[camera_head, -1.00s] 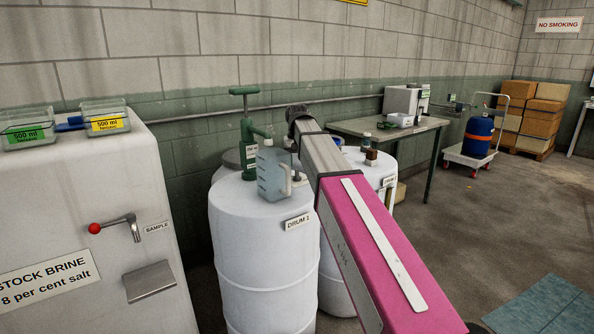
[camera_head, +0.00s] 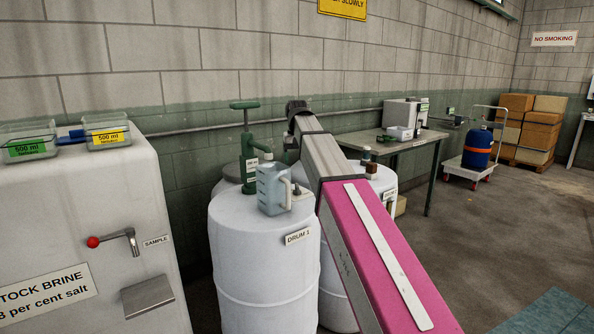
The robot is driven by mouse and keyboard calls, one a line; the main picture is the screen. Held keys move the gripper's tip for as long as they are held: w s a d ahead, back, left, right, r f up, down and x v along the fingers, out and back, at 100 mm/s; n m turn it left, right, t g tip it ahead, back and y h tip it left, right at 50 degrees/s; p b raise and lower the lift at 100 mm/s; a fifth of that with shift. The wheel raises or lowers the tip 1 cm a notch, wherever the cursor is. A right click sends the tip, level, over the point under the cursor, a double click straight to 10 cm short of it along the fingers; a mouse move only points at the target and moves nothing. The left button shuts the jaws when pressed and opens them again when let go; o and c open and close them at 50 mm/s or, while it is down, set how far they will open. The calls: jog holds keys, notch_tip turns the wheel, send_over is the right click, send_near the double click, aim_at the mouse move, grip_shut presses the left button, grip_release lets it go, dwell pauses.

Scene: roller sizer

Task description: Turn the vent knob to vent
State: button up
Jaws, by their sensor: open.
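I cannot make out a vent knob in the camera_head view. My pink and grey arm reaches from the lower right toward the drums and ends in a dark joint; no gripper fingers show. A white drum labelled DRUM 1 (camera_head: 262,265) stands in the middle, with a green hand pump (camera_head: 248,150) rising behind its top. A translucent grey-blue jug (camera_head: 272,188) is at the drum top, beside the pump spout. A second white drum (camera_head: 383,184) stands behind my arm, partly hidden, with a small dark-capped container (camera_head: 370,171) on top.
A white brine tank (camera_head: 80,220) with a red-knobbed lever tap (camera_head: 115,240) fills the left. Two clear measuring containers (camera_head: 105,133) sit on it. A bench (camera_head: 400,145) with equipment stands behind. A blue drum on a trolley (camera_head: 477,148) is farther right. The right floor is open.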

aim_at(297, 185)
notch_tip(297, 185, down, 11)
jog(key=n, duration=1.7)
jog(key=shift+r, duration=0.1)
jog(key=shift+c, duration=0.3)
jog(key=c, duration=0.9)
